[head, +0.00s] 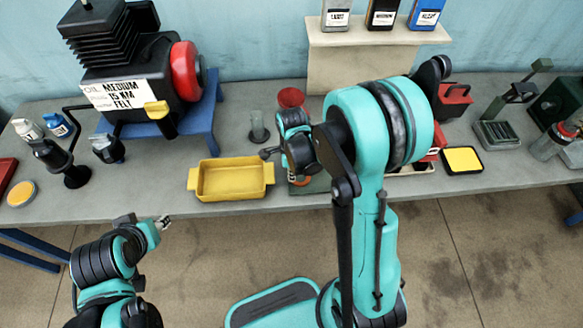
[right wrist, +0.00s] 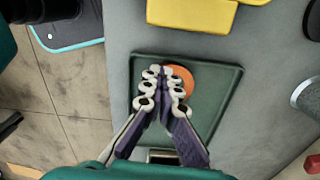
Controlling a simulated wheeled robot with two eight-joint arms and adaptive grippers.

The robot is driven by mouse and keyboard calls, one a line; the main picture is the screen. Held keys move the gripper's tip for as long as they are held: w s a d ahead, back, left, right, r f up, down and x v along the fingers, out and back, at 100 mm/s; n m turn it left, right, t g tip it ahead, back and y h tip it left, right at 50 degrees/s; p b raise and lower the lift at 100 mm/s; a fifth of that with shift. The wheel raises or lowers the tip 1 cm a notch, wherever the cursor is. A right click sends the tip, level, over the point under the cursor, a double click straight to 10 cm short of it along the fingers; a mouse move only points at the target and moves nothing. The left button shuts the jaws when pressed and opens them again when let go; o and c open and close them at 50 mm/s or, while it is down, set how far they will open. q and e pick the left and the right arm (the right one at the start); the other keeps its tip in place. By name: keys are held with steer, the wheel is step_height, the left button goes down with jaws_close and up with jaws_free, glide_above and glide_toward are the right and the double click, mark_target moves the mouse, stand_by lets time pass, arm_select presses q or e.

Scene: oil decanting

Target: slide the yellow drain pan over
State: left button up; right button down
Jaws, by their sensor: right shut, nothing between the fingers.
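The yellow drain pan (head: 231,193) is a shallow rectangular tray with end handles, resting near the front edge of the bench below the engine. Part of it shows at the top of the right wrist view (right wrist: 195,14). My right gripper (head: 268,153) is just beyond the pan's right end, partly hidden by my arm. In the right wrist view its fingers (right wrist: 165,80) are together and empty, above a dark green tray (right wrist: 225,85) with an orange disc, apart from the pan. My left gripper (head: 146,226) is low in front of the bench, too small to read.
The engine (head: 130,75) on its blue stand (head: 205,110) is behind the pan. A red funnel (head: 291,97) and a clear cylinder (head: 258,127) stand behind its right end. A black-rimmed yellow pad (head: 462,160) lies further right.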

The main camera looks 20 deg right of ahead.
mark_target(194, 175)
steer(key=shift+w+a, duration=0.25)
steer(key=shift+a, duration=0.35)
steer(key=shift+w+a, duration=0.3)
steer(key=shift+a, duration=0.35)
steer(key=shift+w+a, duration=0.25)
steer(key=shift+a, duration=0.35)
steer(key=w+a, duration=0.3)
steer(key=a, duration=0.5)
steer(key=w+a+b, duration=0.1)
steer(key=w+a, duration=0.3)
steer(key=a, duration=0.5)
steer(key=w+a, duration=0.4)
steer(key=a, duration=0.4)
steer(key=shift+a, duration=0.2)
